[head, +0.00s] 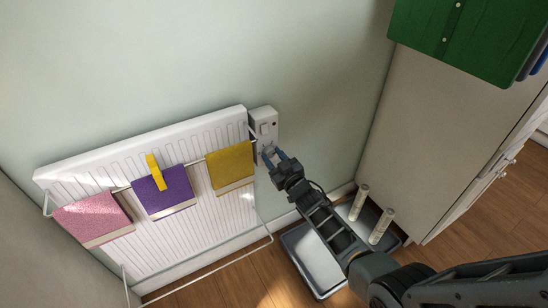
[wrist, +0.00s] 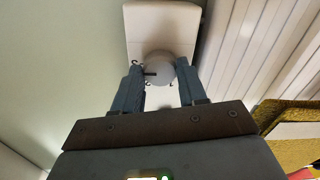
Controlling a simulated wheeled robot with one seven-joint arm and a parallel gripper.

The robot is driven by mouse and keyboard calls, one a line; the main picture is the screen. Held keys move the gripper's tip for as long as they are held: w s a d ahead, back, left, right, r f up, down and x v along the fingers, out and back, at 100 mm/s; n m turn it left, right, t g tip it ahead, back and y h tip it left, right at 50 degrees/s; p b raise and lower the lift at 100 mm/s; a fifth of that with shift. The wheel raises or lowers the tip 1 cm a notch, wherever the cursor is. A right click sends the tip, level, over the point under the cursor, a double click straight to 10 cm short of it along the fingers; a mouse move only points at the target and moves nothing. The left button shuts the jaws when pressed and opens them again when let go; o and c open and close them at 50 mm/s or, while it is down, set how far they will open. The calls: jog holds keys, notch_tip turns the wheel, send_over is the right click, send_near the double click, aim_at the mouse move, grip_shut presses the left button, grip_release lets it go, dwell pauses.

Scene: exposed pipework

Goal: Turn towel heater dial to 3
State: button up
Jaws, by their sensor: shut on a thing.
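The towel heater (head: 150,190) is a white ribbed radiator on the wall in the head view. Its white control box (head: 264,124) sits at its upper right end, and the box also shows in the wrist view (wrist: 162,20). The round grey dial (wrist: 161,68) is on the box, with a dark mark on its left side. In the head view my gripper (head: 275,157) hides most of the dial.
Pink (head: 92,218), purple (head: 162,190) and yellow (head: 231,165) towels hang on the heater's rail, with a yellow clip (head: 155,171) by the purple one. A grey tray (head: 312,262) and a dark tray with two pale rolls (head: 380,226) lie below my arm. A cabinet (head: 410,140) stands right.

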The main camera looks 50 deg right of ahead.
jog(key=shift+f, duration=0.1)
dwell(0.3)
jog(key=o, duration=1.1)
jog(key=shift+c, duration=0.2)
jog(key=shift+s, duration=0.1)
jog(key=p+v, duration=0.1)
jog(key=v, duration=0.6)
jog(key=shift+s, duration=0.35)
jog(key=shift+a, duration=0.15)
